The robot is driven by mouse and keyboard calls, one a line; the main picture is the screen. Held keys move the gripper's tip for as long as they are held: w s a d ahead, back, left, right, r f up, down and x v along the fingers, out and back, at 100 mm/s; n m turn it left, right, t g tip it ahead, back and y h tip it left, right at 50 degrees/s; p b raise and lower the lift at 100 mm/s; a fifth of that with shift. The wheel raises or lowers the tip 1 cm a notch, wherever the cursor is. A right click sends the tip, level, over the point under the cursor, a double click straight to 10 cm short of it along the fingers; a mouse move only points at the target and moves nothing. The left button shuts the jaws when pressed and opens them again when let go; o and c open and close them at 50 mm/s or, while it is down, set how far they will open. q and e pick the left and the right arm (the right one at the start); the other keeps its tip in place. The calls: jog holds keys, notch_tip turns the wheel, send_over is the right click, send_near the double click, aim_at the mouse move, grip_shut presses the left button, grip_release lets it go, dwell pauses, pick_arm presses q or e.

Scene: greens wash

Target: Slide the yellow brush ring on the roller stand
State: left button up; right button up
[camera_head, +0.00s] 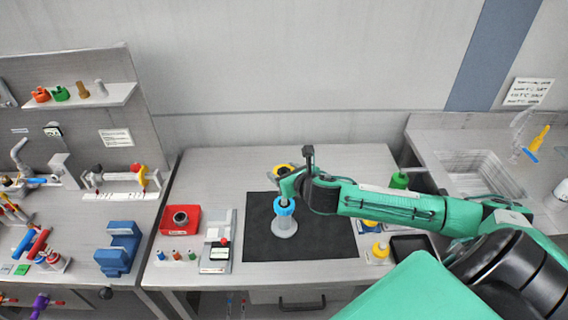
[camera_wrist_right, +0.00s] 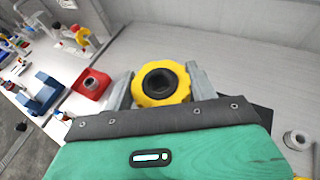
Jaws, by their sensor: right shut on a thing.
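The yellow brush ring (camera_wrist_right: 161,83) sits between the two grey fingers of my right gripper (camera_wrist_right: 163,88), which is shut on it. Its dark centre hole faces the wrist camera. In the head view the yellow ring (camera_head: 281,169) shows behind my right gripper (camera_head: 290,181), partly hidden by it. The grey roller stand (camera_head: 284,230) stands upright on the black mat (camera_head: 325,240), with a blue ring (camera_head: 284,206) around its upper part. The gripper is close to the stand's top, which it partly hides. My left gripper is not in view.
The mat's right part is clear. A sink (camera_head: 478,172) lies further right.

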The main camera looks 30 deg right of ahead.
dwell(0.3)
jog(key=shift+r+p, duration=0.2)
jog(key=shift+p, duration=0.25)
notch_tip(320, 180, down, 2)
jog(key=shift+b, duration=0.7)
jog(key=shift+f+b, duration=1.2)
jog(key=shift+f, duration=0.9)
jog(key=shift+p, duration=0.95)
jog(key=shift+f+b, duration=1.45)
jog(key=shift+f, duration=0.95)
